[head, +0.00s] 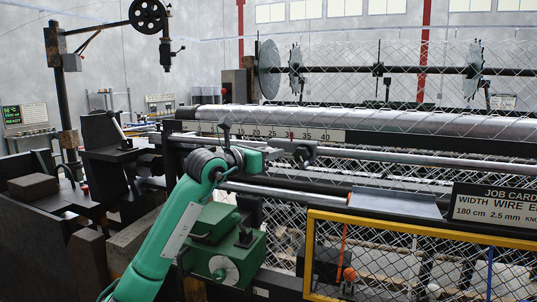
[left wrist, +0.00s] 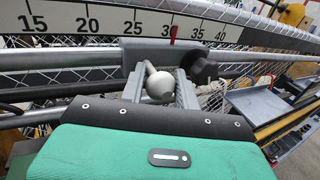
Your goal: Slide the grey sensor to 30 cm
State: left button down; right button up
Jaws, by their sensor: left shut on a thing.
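The grey sensor (left wrist: 200,66) is a dark grey block on a metal rail, below a white scale (left wrist: 60,25). A red mark (left wrist: 173,34) shows just above it, midway between 25 and 35. No 30 is readable there. The sensor also shows in the head view (head: 304,153). My left gripper (left wrist: 160,90) is shut on the sensor's pale round knob (left wrist: 159,86), with a finger on either side. In the head view my left gripper (head: 275,154) reaches in from the left. My right gripper is not in view.
Long metal rails (head: 400,157) run right from the sensor. Chain-link mesh (head: 390,75) stands behind. A yellow frame (head: 400,227), a grey tray (head: 395,204) and a job card (head: 495,203) stand at the front right. A green machine box (head: 235,250) lies below the arm.

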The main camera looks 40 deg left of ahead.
pick_arm(q)
jog(key=shift+a, duration=0.15)
jog(key=c, duration=1.2)
grip_release()
jog(key=shift+o, duration=0.4)
jog(key=shift+s+a, duration=0.1)
jog(key=shift+a, duration=0.1)
jog(key=shift+s+f, duration=0.1)
jog(key=shift+s, duration=0.2)
jog(key=s+a+b, duration=0.2)
jog(key=s+b, duration=0.4)
jog(key=s, duration=0.7)
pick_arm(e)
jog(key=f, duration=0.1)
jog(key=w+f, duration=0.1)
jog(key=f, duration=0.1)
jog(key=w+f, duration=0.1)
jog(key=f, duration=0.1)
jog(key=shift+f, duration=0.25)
pick_arm(q)
jog(key=shift+a, duration=0.1)
